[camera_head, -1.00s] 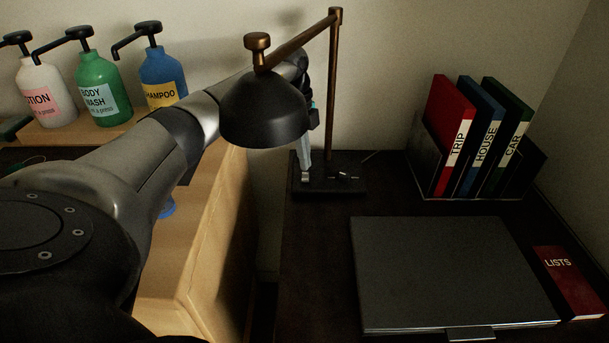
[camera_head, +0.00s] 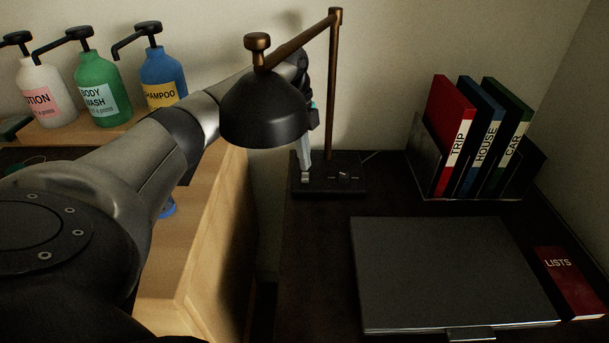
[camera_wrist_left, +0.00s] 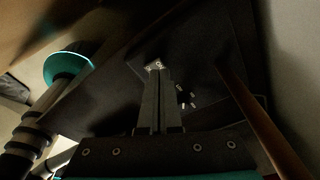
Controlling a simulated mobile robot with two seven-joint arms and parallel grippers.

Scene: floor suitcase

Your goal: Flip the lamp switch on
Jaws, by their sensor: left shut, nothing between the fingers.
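The desk lamp has a dark dome shade (camera_head: 264,112), a bronze post (camera_head: 332,100) and a flat black base (camera_head: 318,187). No glow shows from the shade. A small switch (camera_head: 344,176) with pale marks sits on the base right of the post's foot. Pale marks there also show in the left wrist view (camera_wrist_left: 187,97), right of the fingers. My left gripper (camera_head: 304,180) reaches down behind the shade, its fingertips low over the left part of the base. Its fingers (camera_wrist_left: 155,68) are together and empty. Contact with the base cannot be told. My right gripper is out of view.
A closed grey laptop (camera_head: 445,270) lies in front of the lamp. A red LISTS book (camera_head: 567,283) is at right. Several binders stand in a holder (camera_head: 428,165) at the back. A wooden cabinet (camera_head: 205,240) and pump bottles (camera_head: 97,90) are at left.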

